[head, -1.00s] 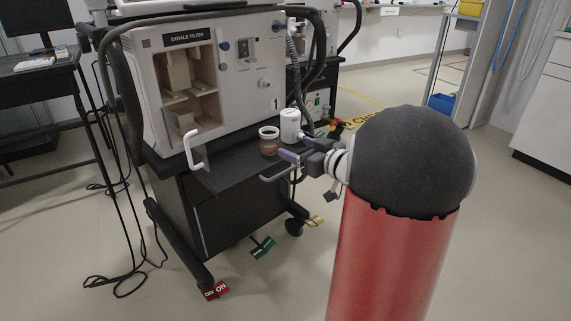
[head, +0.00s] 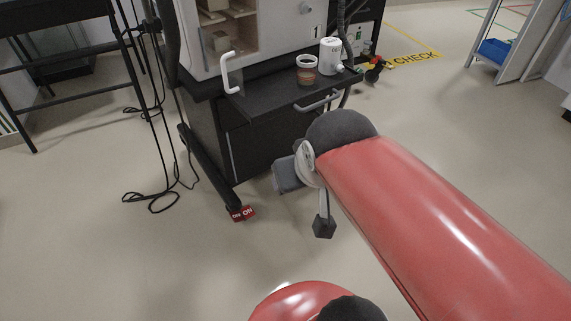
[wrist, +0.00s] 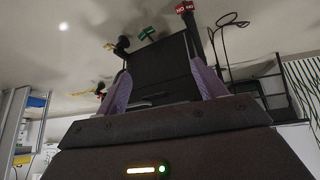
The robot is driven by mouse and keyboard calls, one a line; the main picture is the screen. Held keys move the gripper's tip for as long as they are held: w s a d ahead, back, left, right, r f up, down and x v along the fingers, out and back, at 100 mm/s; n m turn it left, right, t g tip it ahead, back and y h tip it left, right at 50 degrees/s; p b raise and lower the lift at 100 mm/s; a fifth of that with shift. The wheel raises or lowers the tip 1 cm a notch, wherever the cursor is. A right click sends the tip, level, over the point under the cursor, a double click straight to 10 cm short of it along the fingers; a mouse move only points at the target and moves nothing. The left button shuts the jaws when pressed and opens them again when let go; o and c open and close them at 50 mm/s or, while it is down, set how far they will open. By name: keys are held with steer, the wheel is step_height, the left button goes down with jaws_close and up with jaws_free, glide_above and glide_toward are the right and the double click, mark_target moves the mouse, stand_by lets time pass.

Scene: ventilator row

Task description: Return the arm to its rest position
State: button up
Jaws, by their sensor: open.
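My gripper (wrist: 162,84) is open in the wrist view, with its two purple fingers wide apart and nothing between them. In the head view my red arm reaches in from the lower right, and its grey wrist end hangs in front of the cart; the fingertips cannot be made out there. The black ventilator cart (head: 262,150) stands beyond it, and it also shows upside down in the wrist view (wrist: 160,65). My gripper looks clear of the cart, with floor visible between them in the head view.
A brown-filled jar (head: 307,72) and a white canister (head: 330,54) stand on the cart top. A handle (head: 318,103) sticks out from its front. The front-left floor is clear.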

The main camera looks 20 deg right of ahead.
steer(key=shift+s+a+f+g+y, duration=0.2)
steer(key=shift+s+a, duration=0.25)
steer(key=shift+s, duration=0.15)
steer(key=shift+s+a+f+g+y, duration=0.1)
steer(key=shift+s+a+f+g, duration=0.1)
steer(key=shift+s+a, duration=0.3)
steer(key=shift+d, duration=0.15)
step_height(320, 180, up, 6)
steer(key=p, duration=0.5)
steer(key=shift+f, duration=0.2)
steer(key=shift+c, duration=0.3)
